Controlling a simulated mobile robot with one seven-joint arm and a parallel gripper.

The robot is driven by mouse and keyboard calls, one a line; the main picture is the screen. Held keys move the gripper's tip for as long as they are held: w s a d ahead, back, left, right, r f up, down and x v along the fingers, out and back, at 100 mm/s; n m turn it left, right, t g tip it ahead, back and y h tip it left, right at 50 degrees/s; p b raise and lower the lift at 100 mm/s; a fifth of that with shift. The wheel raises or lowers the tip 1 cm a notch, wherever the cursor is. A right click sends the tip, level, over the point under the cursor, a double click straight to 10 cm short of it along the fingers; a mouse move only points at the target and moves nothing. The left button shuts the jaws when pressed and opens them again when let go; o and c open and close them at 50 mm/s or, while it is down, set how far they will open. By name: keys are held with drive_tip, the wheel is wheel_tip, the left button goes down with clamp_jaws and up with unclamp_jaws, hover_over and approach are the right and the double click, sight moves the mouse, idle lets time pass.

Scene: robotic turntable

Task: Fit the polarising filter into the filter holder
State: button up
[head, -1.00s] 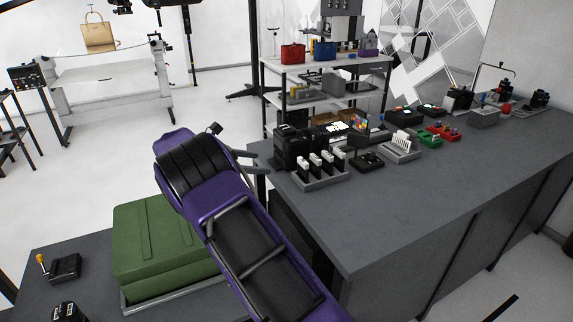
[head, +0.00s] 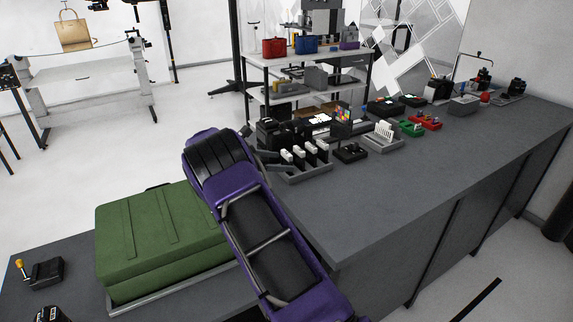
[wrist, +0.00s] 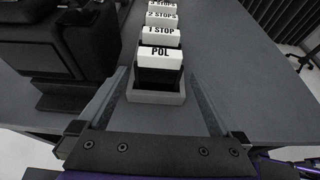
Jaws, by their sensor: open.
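The polarising filter (wrist: 160,57), a dark plate with a white top tab marked POL, stands upright nearest my gripper in a grey rack (wrist: 157,97). Tabs marked 1 STOP, 2 STOPS and 3 STOPS stand behind it. My gripper (wrist: 158,77) is open and empty, its fingers reaching along either side of the POL end of the rack. In the head view the rack (head: 306,176) stands on the bench just right of my arm, which mostly hides the gripper. A black boxy device (wrist: 50,45) stands left of the rack; I cannot tell whether it is the filter holder.
The grey bench (head: 420,190) is clear in front and to the right. A small black case (head: 350,152) and a grey tray of white cards (head: 384,141) stand right of the rack. A green case (head: 150,235) sits on a lower surface at left.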

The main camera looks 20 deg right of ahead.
sight(285, 162)
drive_tip(key=x, duration=0.3)
drive_tip(key=shift+w+d+f, duration=0.15)
drive_tip(key=shift+w+d, duration=0.05)
drive_tip(key=shift+d, duration=0.05)
drive_tip(key=c, duration=1.2)
